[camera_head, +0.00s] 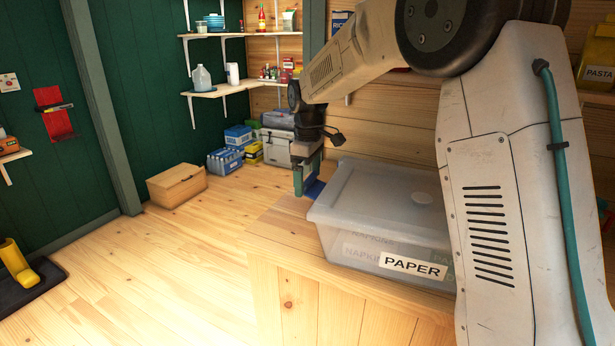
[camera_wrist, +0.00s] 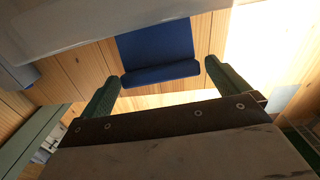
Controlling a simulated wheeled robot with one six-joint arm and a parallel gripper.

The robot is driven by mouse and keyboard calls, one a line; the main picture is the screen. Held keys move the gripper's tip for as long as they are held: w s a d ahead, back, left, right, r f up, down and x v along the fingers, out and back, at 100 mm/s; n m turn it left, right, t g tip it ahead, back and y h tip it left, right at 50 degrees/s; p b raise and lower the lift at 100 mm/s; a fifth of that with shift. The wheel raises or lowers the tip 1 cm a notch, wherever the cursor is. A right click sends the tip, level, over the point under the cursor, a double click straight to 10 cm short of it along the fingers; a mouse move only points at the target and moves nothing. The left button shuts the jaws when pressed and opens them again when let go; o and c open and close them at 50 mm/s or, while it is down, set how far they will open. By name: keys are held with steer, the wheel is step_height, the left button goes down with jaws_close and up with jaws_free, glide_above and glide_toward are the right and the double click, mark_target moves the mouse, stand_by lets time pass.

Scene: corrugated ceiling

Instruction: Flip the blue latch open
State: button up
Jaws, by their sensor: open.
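The blue latch (camera_wrist: 157,45) is a flat blue plate with a raised lip along its near edge, at the end of the translucent lidded bin labelled PAPER (camera_head: 350,232). In the head view the latch (camera_head: 315,188) shows only partly, just behind my gripper (camera_head: 303,178). In the wrist view my gripper (camera_wrist: 162,73) is open, with one green finger to each side of the latch's near lip. The bin's lid looks closed.
The bin stands on a wooden counter (camera_head: 270,222); its left end near my gripper is clear. A wooden box (camera_head: 176,186), blue crates (camera_head: 225,160) and a grey case (camera_head: 277,148) stand on the floor behind. Wall shelves (camera_head: 215,90) hang at the back.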

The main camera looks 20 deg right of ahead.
steer(key=c, duration=0.9)
steer(key=shift+w+a+f+g+h, duration=0.15)
steer(key=shift+a+f+g+h, duration=0.1)
steer(key=shift+f+g+h, duration=0.2)
steer(key=shift+w+a+f+g+h, duration=0.15)
steer(key=shift+f+g+h, duration=0.1)
steer(key=shift+g+h, duration=0.3)
steer(key=o, duration=0.9)
steer(key=shift+r, duration=0.1)
steer(key=v, duration=0.7)
steer(key=shift+r, duration=0.3)
